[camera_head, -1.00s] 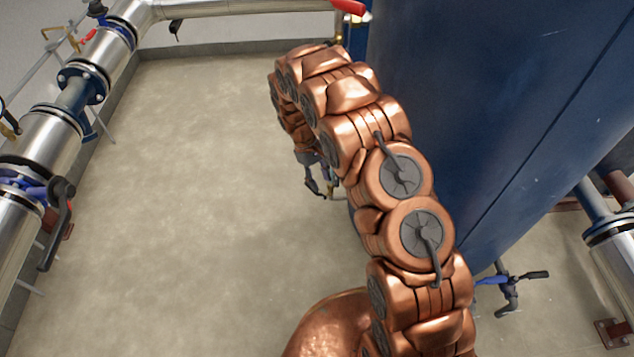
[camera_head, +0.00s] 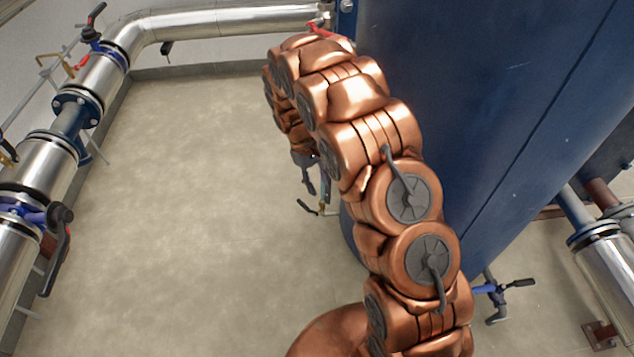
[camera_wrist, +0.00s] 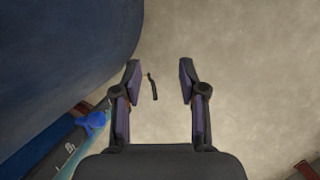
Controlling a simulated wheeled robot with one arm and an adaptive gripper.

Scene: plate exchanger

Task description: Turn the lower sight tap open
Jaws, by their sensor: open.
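The lower sight tap shows in the head view as a small yellowish fitting (camera_head: 322,208) with a dark lever (camera_head: 307,207), low beside the blue tank. In the wrist view the dark lever (camera_wrist: 153,87) lies between my fingers in the picture, closer to the left one. My gripper (camera_head: 314,190) is partly hidden behind my arm in the head view and appears just above the tap. In the wrist view my gripper (camera_wrist: 160,70) is open with nothing held. I cannot tell how far the lever is from the fingertips, and no contact shows.
The large blue tank (camera_head: 480,100) stands right of the tap and fills the left of the wrist view. A red lever (camera_head: 320,28) is higher up beside it. Silver pipes (camera_head: 90,75) run along the left. The floor (camera_head: 190,200) between is clear.

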